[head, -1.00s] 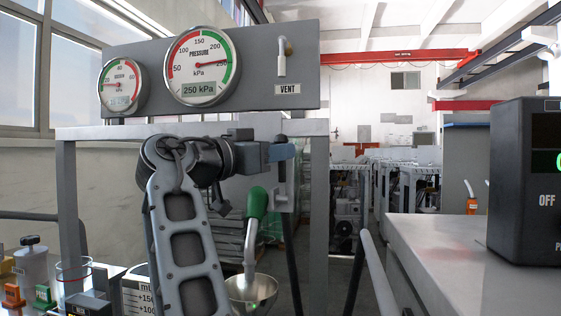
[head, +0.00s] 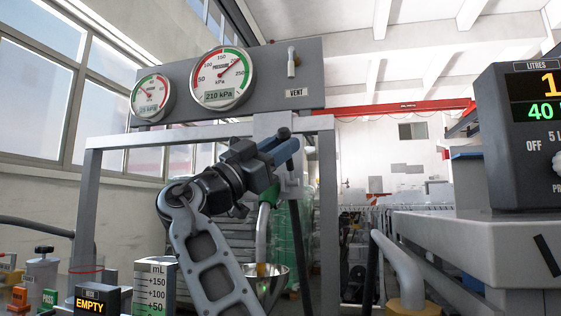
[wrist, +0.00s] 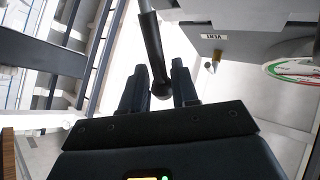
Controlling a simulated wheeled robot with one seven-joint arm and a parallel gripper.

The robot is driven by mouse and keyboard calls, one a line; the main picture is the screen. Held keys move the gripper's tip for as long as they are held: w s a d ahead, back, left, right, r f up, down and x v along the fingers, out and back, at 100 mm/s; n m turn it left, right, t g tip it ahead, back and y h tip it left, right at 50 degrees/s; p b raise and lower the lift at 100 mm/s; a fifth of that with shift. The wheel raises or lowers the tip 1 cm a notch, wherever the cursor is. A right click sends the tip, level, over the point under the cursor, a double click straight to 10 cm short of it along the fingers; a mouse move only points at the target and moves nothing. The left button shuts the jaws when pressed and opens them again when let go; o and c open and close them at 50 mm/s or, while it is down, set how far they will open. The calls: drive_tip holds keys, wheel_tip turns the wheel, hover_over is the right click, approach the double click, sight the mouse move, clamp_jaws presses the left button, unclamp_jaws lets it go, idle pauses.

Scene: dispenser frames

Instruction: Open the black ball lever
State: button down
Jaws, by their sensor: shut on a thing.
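The black ball lever shows in the wrist view as a dark rod ending in a black ball (wrist: 160,89) between my two fingers. In the head view a black knob (head: 284,132) shows at the fingertips. My gripper (head: 284,150) is shut on the lever, below the grey gauge panel, and also shows in the wrist view (wrist: 158,78). My gripper hides part of the lever's mount. Just below is a spout with a green sleeve (head: 264,217), above a metal bowl (head: 278,287). Something yellowish shows at the spout's mouth.
The pressure gauge (head: 220,77) reads 210 kPa, beside a smaller gauge (head: 152,97) and a VENT label (head: 296,92). A scale marked in mL (head: 155,287) and a box reading EMPTY (head: 97,303) stand at lower left. A black control box (head: 525,130) is at right.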

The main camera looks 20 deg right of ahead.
drive_tip(key=shift+s+a+f+m+g+h+b, duration=0.2)
drive_tip(key=shift+m+g+h+b, duration=0.1)
drive_tip(key=shift+m+g+b, duration=0.1)
drive_tip(key=c, duration=1.1)
unclamp_jaws()
drive_tip(key=v, duration=0.7)
drive_tip(key=shift+a+f, duration=0.2)
drive_tip(key=shift+a, duration=0.05)
